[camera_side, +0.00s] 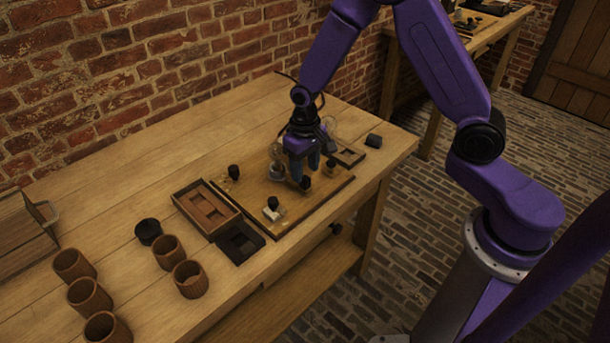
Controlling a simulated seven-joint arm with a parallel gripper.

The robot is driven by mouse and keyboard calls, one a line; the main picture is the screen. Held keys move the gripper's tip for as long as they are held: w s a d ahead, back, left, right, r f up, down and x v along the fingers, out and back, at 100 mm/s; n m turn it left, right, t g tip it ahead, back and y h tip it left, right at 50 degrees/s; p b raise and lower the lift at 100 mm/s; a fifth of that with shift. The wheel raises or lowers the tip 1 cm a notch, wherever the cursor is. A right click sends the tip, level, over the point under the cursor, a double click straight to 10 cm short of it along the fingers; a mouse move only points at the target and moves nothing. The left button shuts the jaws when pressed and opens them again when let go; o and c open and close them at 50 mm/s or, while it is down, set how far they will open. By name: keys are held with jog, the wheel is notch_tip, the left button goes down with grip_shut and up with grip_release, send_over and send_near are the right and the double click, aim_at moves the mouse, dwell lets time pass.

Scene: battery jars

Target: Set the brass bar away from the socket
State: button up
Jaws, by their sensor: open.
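My gripper (308,180) points down over the wooden board (250,186), with its fingers apart. It is close to a black knob (305,184) on the board; I cannot tell whether they touch.
A wooden tray with brown compartments (182,200) and a dark tray (251,257) lie left of the board. A small tray (357,162) and a dark block (373,140) are at right. Several brown cups (188,280) and a black disc (148,231) stand left. The back-left tabletop is clear.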

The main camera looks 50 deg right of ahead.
aim_at(305, 178)
jog(key=shift+f, duration=1.55)
grip_shut()
jog(key=shift+s, duration=1.35)
jog(key=shift+c, duration=0.3)
grip_release()
jog(key=shift+s, duration=0.1)
jog(key=shift+o, duration=0.3)
